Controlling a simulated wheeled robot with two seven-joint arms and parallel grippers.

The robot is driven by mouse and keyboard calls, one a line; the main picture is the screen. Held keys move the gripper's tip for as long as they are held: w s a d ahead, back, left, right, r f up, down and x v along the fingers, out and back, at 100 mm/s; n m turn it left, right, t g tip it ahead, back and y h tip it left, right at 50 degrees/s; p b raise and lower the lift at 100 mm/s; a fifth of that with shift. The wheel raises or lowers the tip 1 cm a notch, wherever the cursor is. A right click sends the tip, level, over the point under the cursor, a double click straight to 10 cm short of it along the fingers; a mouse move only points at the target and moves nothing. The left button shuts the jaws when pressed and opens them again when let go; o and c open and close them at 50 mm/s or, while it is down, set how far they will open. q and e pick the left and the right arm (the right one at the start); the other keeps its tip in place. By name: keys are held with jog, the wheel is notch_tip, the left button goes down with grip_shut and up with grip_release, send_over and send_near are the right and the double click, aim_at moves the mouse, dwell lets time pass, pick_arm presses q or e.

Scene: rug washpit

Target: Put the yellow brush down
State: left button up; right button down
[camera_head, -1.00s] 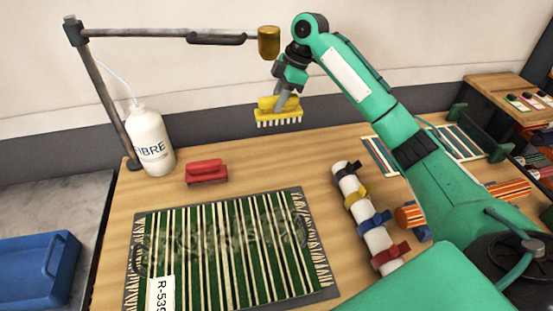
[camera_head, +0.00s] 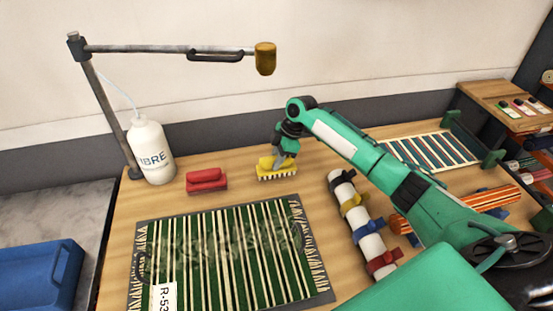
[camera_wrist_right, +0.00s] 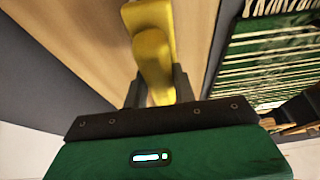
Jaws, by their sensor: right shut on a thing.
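The yellow brush (camera_head: 266,164) with pale bristles is upright, bristles down, at the back of the wooden table (camera_head: 240,180), right of the red brush (camera_head: 206,179). My right gripper (camera_head: 284,160) is above it and shut on its yellow handle. In the right wrist view the yellow brush (camera_wrist_right: 152,45) sits between the two dark fingers of my right gripper (camera_wrist_right: 158,90). The bristles are at or just above the table top; I cannot tell if they touch. My left gripper is not in view.
A striped green rug (camera_head: 230,255) lies in front. A white bottle (camera_head: 151,150) stands at the left under a lamp-like arm (camera_head: 170,49). A white roll with coloured straps (camera_head: 357,220) lies to the right. Bare table surrounds the yellow brush.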

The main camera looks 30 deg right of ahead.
jog(key=shift+f, duration=0.4)
jog(key=shift+f, duration=0.15)
jog(key=c, duration=1.1)
grip_release()
jog(key=b+v, duration=0.2)
jog(key=v, duration=1)
jog(key=shift+s, duration=0.1)
